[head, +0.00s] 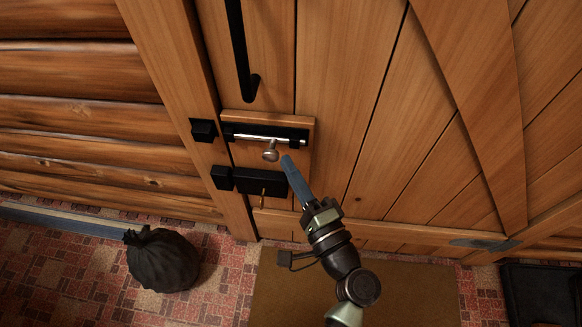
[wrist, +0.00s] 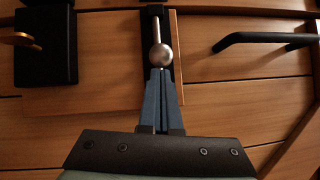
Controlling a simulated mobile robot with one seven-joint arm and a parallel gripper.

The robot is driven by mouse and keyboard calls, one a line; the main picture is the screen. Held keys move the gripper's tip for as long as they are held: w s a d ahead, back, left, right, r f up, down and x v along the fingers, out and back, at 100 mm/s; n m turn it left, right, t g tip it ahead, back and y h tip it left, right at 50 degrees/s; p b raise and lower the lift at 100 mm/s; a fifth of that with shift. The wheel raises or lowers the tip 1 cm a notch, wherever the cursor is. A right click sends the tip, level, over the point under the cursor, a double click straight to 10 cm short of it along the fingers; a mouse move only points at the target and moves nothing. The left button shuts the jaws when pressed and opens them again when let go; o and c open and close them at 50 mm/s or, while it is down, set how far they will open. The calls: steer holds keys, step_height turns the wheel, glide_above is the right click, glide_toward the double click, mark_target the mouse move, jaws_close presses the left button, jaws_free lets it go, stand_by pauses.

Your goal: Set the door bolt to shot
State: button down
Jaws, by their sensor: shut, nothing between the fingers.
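The door bolt (head: 256,138) is a silver rod lying level in a black mount on a wooden block on the door. Its left end stops short of the black keeper (head: 204,130) on the door frame, with a gap between them. The bolt's round knob (head: 271,156) hangs below the rod; the knob also shows in the wrist view (wrist: 161,56). My gripper (head: 287,160) is shut and empty, its blue fingertips just right of the knob. In the wrist view the fingertips (wrist: 160,74) are close against the knob's near side; I cannot tell whether they touch.
Below the bolt is a black lock box (head: 262,181) with a brass key (head: 263,191), beside a second black keeper (head: 222,178). A black door handle (head: 243,60) is above. A dark sack (head: 162,259) stands on the floor at left, near a brown mat (head: 330,295).

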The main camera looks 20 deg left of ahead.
steer(key=shift+a, duration=0.1)
steer(key=shift+s+a+b, duration=0.1)
steer(key=shift+s+a, duration=0.15)
steer(key=shift+a, duration=0.55)
steer(key=shift+s+a+b, duration=0.1)
steer(key=shift+s+a, duration=0.15)
steer(key=shift+a, duration=0.55)
steer(key=shift+s+a+b, duration=0.1)
steer(key=shift+s+a, duration=0.15)
steer(key=shift+a, duration=0.55)
